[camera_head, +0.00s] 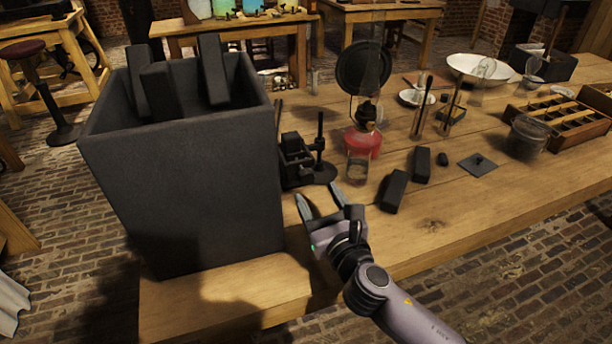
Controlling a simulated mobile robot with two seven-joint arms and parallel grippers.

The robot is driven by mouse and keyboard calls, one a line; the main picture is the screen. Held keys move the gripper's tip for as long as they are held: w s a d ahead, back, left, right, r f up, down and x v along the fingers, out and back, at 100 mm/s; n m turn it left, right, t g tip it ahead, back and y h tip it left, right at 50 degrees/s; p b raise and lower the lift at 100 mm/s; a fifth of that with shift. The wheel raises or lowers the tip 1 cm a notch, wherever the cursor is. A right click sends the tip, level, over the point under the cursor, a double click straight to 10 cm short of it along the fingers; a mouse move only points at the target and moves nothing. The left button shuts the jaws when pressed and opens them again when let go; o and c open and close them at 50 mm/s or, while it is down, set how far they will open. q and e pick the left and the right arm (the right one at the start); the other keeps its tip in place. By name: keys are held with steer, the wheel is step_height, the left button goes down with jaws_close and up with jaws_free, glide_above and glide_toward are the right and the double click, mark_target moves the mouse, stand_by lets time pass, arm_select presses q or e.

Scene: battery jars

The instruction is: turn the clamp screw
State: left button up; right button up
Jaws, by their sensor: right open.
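A small dark clamp stand (298,158) with upright posts stands on the wooden table, just right of the large dark box. Its clamp screw is too small and dark to make out for sure. My right gripper (322,194) is open and empty in front of the stand, low over the table, with its fingers pointing away toward the stand. The fingers look apart from the stand. My left gripper is not in view.
A large dark box (190,190) holding dark plates stands at left. A red lamp (362,140) with a clear glass jar before it, and dark blocks (396,192), stand right of the gripper. A compartment tray (570,125) is far right. The table's front edge is bare.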

mark_target(308, 180)
steer(key=shift+b+x, duration=0.45)
steer(key=shift+x, duration=2.5)
steer(key=c, duration=1)
